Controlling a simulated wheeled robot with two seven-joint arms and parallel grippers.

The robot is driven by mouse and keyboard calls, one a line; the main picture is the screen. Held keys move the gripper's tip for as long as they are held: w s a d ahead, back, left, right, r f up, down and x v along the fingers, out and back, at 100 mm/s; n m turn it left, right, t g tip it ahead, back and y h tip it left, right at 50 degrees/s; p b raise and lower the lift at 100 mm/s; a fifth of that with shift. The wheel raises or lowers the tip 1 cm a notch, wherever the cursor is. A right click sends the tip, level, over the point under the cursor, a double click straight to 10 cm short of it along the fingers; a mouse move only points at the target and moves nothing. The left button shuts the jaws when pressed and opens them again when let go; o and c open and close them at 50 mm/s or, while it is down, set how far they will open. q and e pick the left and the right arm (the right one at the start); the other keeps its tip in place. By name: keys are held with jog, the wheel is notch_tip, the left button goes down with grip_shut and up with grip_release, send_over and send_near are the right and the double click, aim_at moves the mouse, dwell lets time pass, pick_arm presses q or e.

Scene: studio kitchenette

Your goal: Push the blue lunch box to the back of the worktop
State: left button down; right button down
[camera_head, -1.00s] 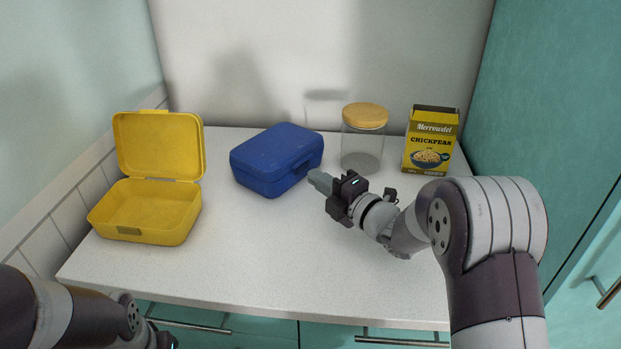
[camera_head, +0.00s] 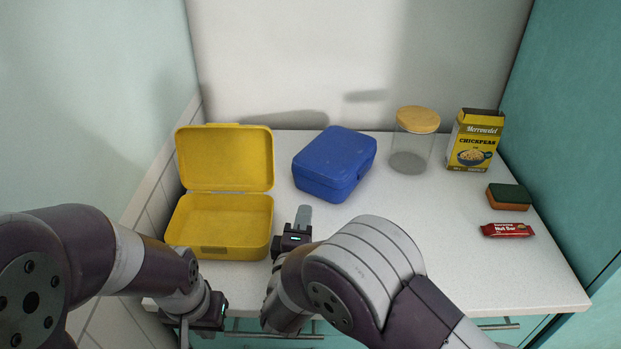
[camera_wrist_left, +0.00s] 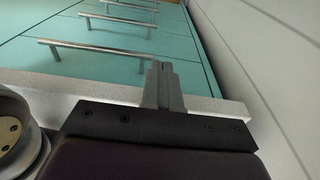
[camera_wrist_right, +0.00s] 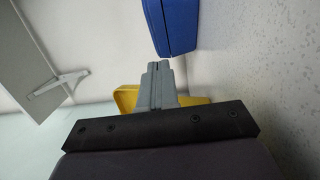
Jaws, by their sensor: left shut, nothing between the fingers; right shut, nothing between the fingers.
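The blue lunch box (camera_head: 333,164) is closed and sits askew on the worktop (camera_head: 400,265), towards the back, with some bare worktop behind it. My right gripper (camera_head: 304,212) is shut and empty, in front of the blue box and left of its front corner, with a small gap. In the right wrist view its shut fingers (camera_wrist_right: 158,68) point towards the blue box (camera_wrist_right: 175,22). My left gripper (camera_wrist_left: 162,68) is shut and empty by the worktop's front edge. In the head view its fingers are hidden.
An open yellow lunch box (camera_head: 222,252) stands left, close to my right gripper. A jar with a wooden lid (camera_head: 415,122) stands right of the blue box, then a chickpeas carton (camera_head: 474,140). A sponge (camera_head: 509,197) and a red nut bar (camera_head: 507,230) lie at the right.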

aim_at(327, 185)
jog(key=shift+s+a+f+h, duration=0.1)
jog(key=shift+s+f+h, duration=0.2)
jog(key=shift+s, duration=0.15)
jog(key=shift+w+d+m, duration=0.15)
jog(key=shift+d+m, duration=0.1)
jog(key=shift+m, duration=0.05)
jog(key=w, duration=0.3)
jog(key=w+d, duration=0.1)
jog(key=w, duration=0.5)
jog(key=shift+w+d, duration=0.2)
jog(key=shift+d, duration=0.2)
jog(key=w+d, duration=0.1)
jog(key=d, duration=0.1)
jog(key=shift+w+d+p, duration=0.35)
jog(key=shift+p, duration=0.05)
jog(key=shift+w+d, duration=0.15)
jog(key=shift+d, duration=0.05)
jog(key=shift+a, duration=0.1)
